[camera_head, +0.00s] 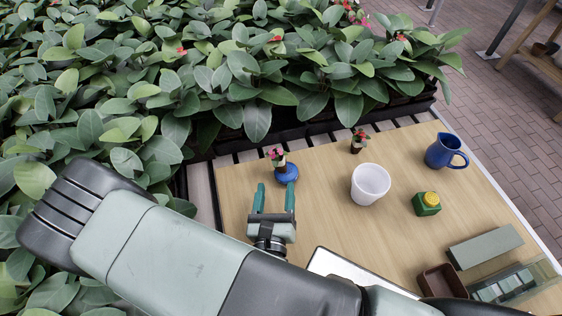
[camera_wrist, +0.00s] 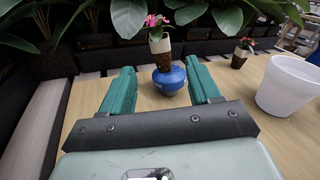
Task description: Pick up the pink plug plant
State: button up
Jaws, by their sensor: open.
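The plug plant with pink flowers (camera_head: 278,158) has a brown and cream plug and green leaves. It stands upright at or in the mouth of a round blue pot (camera_head: 287,174). In the wrist view the plant (camera_wrist: 159,44) rises above the blue pot (camera_wrist: 169,82), tilted slightly. My gripper (camera_head: 276,188) is open and empty, pointing at the plant. In the wrist view its two teal fingers frame the blue pot, which lies a little beyond them. I cannot tell how deep the plug sits in the pot.
A second small plant (camera_head: 357,144) with reddish flowers stands at the table's back edge. A white pot (camera_head: 370,184), blue jug (camera_head: 445,152), green-yellow object (camera_head: 427,204), brown tray (camera_head: 442,282) and green box (camera_head: 486,246) stand to the right. Dense foliage (camera_head: 230,70) borders the table behind.

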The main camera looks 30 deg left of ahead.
aim_at(286, 166)
jog(key=x, duration=0.9)
jog(key=shift+c, duration=0.4)
jog(key=shift+d, duration=0.1)
jog(key=c, duration=1)
jog(key=shift+c, duration=0.2)
jog(key=shift+m, duration=0.5)
jog(key=r, duration=1)
jog(key=shift+w+d, duration=0.2)
jog(key=shift+d, duration=0.05)
jog(key=shift+w+d+r+m+h, duration=0.2)
jog(key=shift+d+m+h, duration=0.1)
jog(key=shift+m, duration=0.8)
notch_tip(286, 166, down, 10)
jog(key=shift+w+d+r, duration=0.1)
jog(key=shift+d, duration=0.1)
